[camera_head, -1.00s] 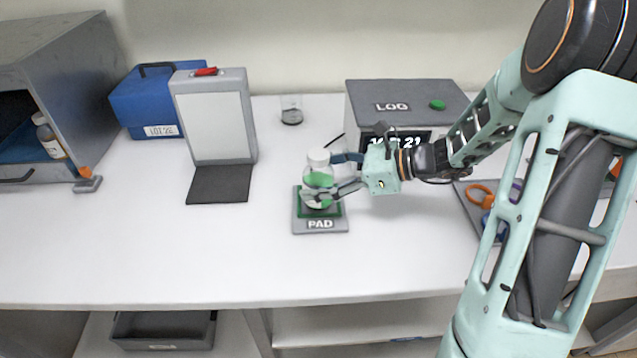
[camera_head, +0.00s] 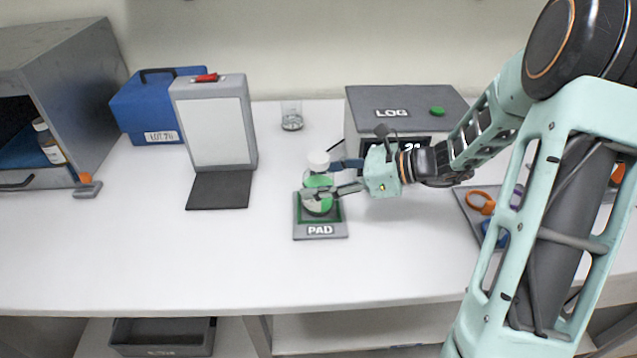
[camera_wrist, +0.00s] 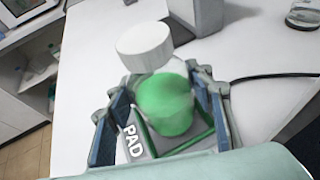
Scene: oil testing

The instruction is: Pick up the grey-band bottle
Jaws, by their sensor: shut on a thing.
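A small clear bottle with a white cap (camera_head: 318,161) and green showing in its body (camera_head: 318,181) is at the green-topped PAD (camera_head: 320,231). I cannot make out a grey band on it. My gripper (camera_head: 332,189) reaches in from the right and is shut on the bottle's body, one finger on each side. In the wrist view the white cap (camera_wrist: 145,46) and green body (camera_wrist: 165,104) stand between my fingers, blurred, with the pad (camera_wrist: 140,140) below. I cannot tell whether the bottle's base touches the pad.
A grey LOG box (camera_head: 405,102) stands behind my gripper. A white panel (camera_head: 215,120) and blue case (camera_head: 145,105) are left. A glass beaker (camera_head: 291,118) stands behind. A cabinet (camera_head: 70,90) holds another bottle (camera_head: 50,145). The front table is clear.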

